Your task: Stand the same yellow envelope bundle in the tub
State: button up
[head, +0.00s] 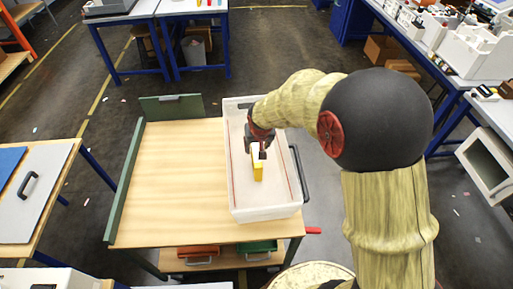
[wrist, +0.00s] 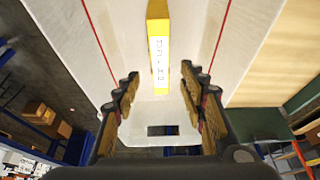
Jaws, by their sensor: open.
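The yellow envelope bundle (head: 258,167) stands upright in the white tub (head: 266,214), near the middle of its floor in the head view. In the wrist view the bundle (wrist: 158,50) is a narrow yellow block with a white printed label on one side. My gripper (head: 260,152) is over the tub, just at the bundle's upper end in the head view. In the wrist view my gripper (wrist: 160,108) has its fingers spread wide, with nothing held between them. The bundle lies beyond the fingers there, apart from both.
The tub sits at the right of a wooden-topped table (head: 170,175) with green edge boards (head: 124,180). A black handle (head: 299,173) is on its right. The wooden top left of the tub is bare. A table with a grey panel (head: 38,200) stands at left.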

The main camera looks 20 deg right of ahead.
jog(key=s+d+v, duration=0.1)
jog(key=v, duration=1.1)
jog(key=s+r+n, duration=0.1)
jog(key=s+r, duration=0.4)
jog(key=s, duration=0.7)
jog(key=s+r+t, duration=0.1)
jog(key=s+r, duration=0.5)
jog(key=s, duration=0.6)
jog(key=shift+s+n+y, duration=0.2)
jog(key=shift+n+y, duration=0.1)
jog(key=shift+n, duration=0.1)
jog(key=shift+d, duration=0.1)
